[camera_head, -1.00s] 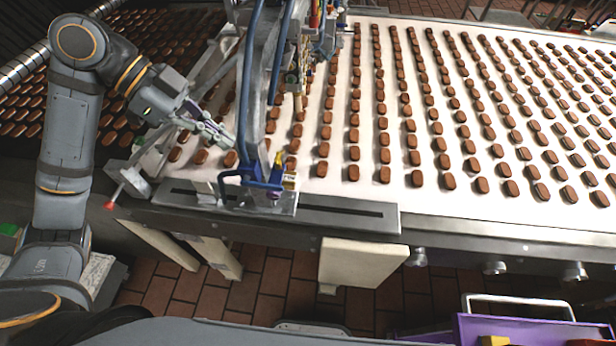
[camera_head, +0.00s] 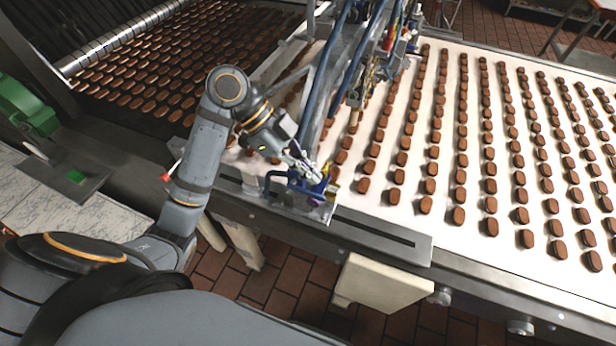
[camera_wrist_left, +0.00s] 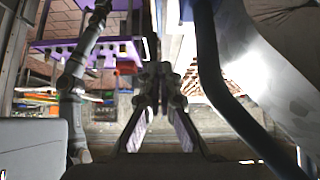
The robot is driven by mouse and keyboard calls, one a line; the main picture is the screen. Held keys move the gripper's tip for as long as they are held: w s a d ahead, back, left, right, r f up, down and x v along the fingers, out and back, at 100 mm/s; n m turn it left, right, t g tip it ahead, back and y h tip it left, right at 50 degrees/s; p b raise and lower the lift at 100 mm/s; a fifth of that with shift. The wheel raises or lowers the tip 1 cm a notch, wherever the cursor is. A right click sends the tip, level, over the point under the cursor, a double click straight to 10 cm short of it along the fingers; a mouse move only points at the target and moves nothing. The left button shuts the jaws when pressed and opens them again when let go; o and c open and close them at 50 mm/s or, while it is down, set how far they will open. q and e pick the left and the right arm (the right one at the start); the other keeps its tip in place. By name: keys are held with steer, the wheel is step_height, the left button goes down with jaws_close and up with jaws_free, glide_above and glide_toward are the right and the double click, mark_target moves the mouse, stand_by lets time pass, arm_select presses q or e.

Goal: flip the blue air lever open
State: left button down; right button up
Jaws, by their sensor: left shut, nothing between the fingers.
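My left gripper (camera_head: 308,170) is at the blue pipes and fittings on the front edge of the conveyor machine. It is shut and empty; its fingertips also show in the left wrist view (camera_wrist_left: 158,75). A small blue part (camera_head: 319,188) sits on a metal bracket right by the fingertips, with a bit of yellow beside it. It may be the blue air lever, but it is too small and partly covered to tell its position. I cannot tell whether the fingers touch it. My right gripper is not in view.
A blue pipe loop (camera_head: 275,183) stands left of the bracket. Blue hoses (camera_head: 325,85) rise behind the gripper; a dark hose (camera_wrist_left: 214,85) runs close by in the wrist view. Rows of brown sandwich pieces cover the white belt (camera_head: 380,215). A red-tipped handle (camera_head: 165,177) is left of my arm.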

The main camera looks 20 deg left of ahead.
mark_target(320, 196)
arm_select(q)
step_height(320, 196, down, 2)
steer(key=shift+b, duration=0.5)
steer(key=shift+d+f, duration=0.1)
steer(key=shift+f, duration=0.25)
steer(key=shift+f+p, duration=0.45)
steer(key=shift+f, duration=0.3)
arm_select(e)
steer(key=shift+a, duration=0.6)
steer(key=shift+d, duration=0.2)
arm_select(q)
steer(key=shift+f, duration=0.1)
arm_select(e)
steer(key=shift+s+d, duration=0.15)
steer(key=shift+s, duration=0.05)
